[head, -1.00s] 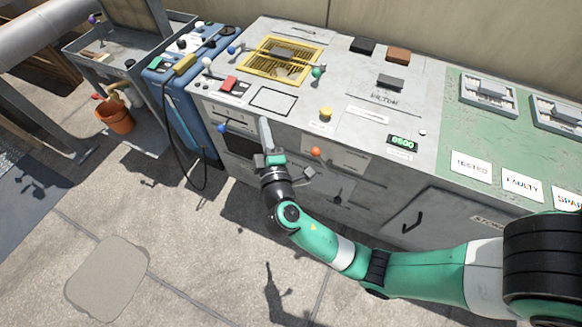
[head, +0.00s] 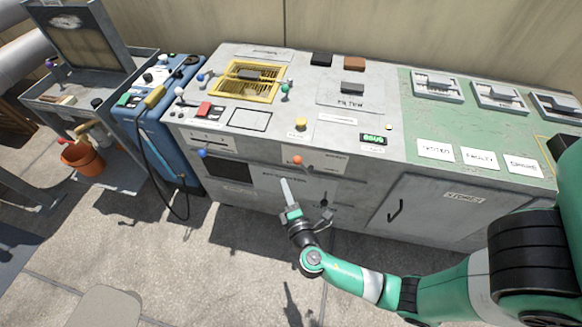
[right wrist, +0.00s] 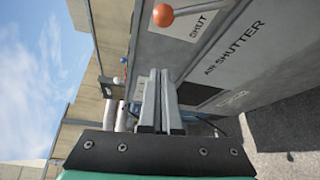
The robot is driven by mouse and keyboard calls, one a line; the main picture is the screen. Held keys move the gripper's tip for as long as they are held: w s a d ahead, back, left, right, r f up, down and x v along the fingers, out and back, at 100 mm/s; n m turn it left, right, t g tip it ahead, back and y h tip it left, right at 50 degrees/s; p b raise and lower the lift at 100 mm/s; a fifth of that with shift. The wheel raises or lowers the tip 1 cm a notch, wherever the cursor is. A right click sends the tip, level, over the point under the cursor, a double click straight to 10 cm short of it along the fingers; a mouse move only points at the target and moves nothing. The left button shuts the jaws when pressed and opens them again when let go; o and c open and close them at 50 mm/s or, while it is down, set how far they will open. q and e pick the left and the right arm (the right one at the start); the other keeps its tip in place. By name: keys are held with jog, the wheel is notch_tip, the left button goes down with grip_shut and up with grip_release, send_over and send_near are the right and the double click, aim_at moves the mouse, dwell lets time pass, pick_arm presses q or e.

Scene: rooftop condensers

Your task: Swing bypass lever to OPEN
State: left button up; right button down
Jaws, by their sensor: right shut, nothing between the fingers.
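No label reading BYPASS is legible, so I cannot tell which lever is the bypass lever. An orange ball knob (head: 297,160) sits at the cabinet's upper front edge; in the right wrist view the orange knob (right wrist: 163,15) is at the top, beside a SHUT label (right wrist: 200,18). A blue ball knob (head: 202,153) is farther left on the front. My right gripper (head: 284,183) is shut and empty, below and slightly left of the orange knob, apart from it. Its fingers (right wrist: 158,80) point past the AIR SHUTTER lettering (right wrist: 235,47). My left gripper is out of view.
The grey cabinet (head: 225,190) has a yellow grille (head: 262,92), a red switch (head: 204,108) and a yellow button (head: 301,123) on top. A blue machine (head: 165,140) with a hanging black hose stands left. Open paving lies in front.

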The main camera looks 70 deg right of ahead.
jog(key=w+d+b, duration=0.1)
jog(key=d, duration=0.6)
jog(key=shift+w+d+b, duration=0.25)
jog(key=shift+b, duration=0.15)
jog(key=shift+w, duration=0.1)
